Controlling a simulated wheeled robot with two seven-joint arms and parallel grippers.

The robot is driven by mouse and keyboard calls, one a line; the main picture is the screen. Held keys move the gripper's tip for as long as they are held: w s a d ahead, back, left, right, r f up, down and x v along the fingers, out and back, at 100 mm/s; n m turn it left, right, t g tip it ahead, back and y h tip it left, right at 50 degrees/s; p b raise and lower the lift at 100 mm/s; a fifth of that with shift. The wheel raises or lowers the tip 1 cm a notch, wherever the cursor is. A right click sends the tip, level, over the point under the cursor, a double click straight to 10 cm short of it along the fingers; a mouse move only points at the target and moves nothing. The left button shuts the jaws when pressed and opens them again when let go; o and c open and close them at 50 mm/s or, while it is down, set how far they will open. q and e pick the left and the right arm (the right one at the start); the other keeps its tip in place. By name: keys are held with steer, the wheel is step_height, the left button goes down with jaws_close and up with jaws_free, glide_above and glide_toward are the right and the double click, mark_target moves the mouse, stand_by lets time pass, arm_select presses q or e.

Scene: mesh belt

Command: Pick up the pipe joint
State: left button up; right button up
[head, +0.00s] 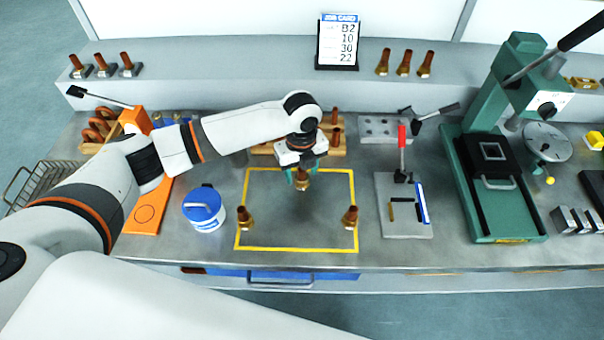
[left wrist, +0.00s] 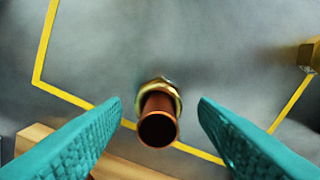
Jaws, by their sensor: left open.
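My left gripper (head: 302,176) hangs over the yellow-taped square on the workbench. Its teal fingers are open in the left wrist view (left wrist: 160,112). A pipe joint (head: 302,184), a copper tube in a brass hex fitting, stands between and below the fingers; it shows end-on in the left wrist view (left wrist: 158,128), with a gap on both sides. My right gripper is not in view.
A blue-and-white canister (head: 204,210) stands left of the square. A grey clamp fixture (head: 403,212) and a green press (head: 490,180) stand to the right. A wooden rack (head: 332,146) with copper pieces is just behind the gripper. The bench inside the square is otherwise clear.

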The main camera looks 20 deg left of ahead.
arm_select(q)
steer(key=shift+f, duration=0.9)
steer(key=shift+c, duration=0.3)
steer(key=c, duration=1)
